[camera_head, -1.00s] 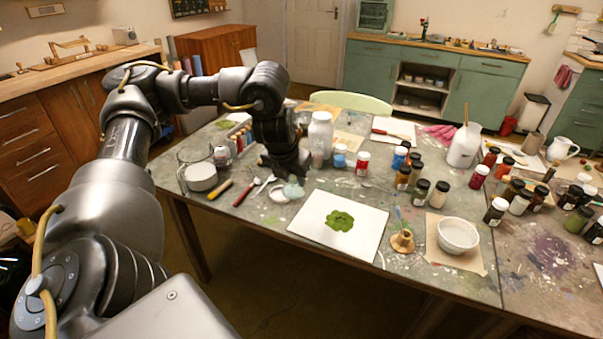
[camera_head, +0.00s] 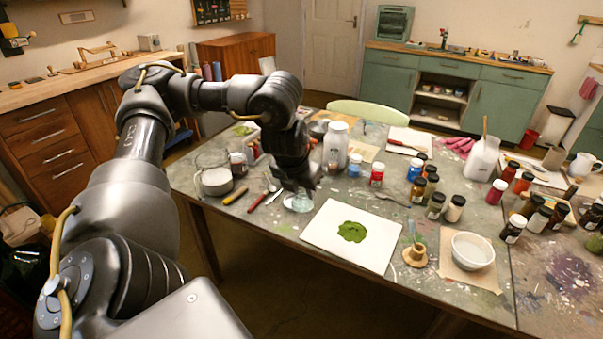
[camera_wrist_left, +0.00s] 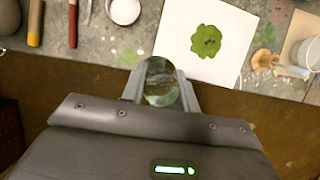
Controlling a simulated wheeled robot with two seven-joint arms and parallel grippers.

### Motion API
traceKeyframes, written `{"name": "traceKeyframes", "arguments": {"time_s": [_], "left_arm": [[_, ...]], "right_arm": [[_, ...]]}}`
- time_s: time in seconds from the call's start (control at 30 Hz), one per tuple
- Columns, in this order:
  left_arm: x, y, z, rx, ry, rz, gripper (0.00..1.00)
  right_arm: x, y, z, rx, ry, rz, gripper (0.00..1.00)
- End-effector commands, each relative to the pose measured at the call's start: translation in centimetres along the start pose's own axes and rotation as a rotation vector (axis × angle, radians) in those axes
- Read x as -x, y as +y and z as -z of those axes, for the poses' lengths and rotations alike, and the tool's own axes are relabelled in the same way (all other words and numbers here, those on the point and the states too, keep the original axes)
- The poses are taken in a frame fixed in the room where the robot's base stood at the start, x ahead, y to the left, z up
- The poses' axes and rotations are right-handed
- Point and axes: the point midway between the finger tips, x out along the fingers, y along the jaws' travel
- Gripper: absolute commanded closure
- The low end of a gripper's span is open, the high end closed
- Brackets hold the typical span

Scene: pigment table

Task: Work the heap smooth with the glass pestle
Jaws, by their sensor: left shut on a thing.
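The heap (camera_head: 353,231) is a green patch of pigment on a white sheet (camera_head: 322,239) near the table's front edge. It also shows in the left wrist view (camera_wrist_left: 207,41), ahead and to the right of my gripper. My left gripper (camera_head: 298,192) is to the left of the sheet. In the left wrist view it is shut on the clear glass pestle (camera_wrist_left: 161,88), which sits between the two fingers. The pestle is apart from the heap. My right gripper is not in view.
A white bowl (camera_head: 472,251) on brown paper and a small wooden holder (camera_head: 415,255) stand right of the sheet. Several jars stand behind it. A red-handled tool (camera_head: 258,201), a yellow-handled tool (camera_head: 235,195) and a glass jug (camera_head: 214,182) lie or stand to the left.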

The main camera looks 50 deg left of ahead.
Motion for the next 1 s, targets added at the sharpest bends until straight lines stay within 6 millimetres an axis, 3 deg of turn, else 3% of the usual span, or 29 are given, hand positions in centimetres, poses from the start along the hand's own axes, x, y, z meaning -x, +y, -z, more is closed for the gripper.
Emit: {"name": "traceKeyframes", "arguments": {"time_s": [0.17,0.37,0.57,0.8,1.0], "left_arm": [[-0.5,-1.1,0.3,0.106,-0.003,-0.05,0.83],[-0.6,-3.8,0.9,0.438,-0.008,-0.197,0.83],[-0.5,-7.4,2.2,0.956,-0.008,-0.407,0.83],[0.5,-13.1,4.9,1.765,0.002,-0.736,0.83],[1.7,-16.8,7.1,2.276,0.009,-0.951,0.83]], "right_arm": [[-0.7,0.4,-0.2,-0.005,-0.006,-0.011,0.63],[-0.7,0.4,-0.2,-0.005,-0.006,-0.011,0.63],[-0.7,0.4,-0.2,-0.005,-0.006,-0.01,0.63],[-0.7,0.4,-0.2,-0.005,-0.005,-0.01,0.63],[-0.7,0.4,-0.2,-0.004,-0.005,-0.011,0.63]]}}
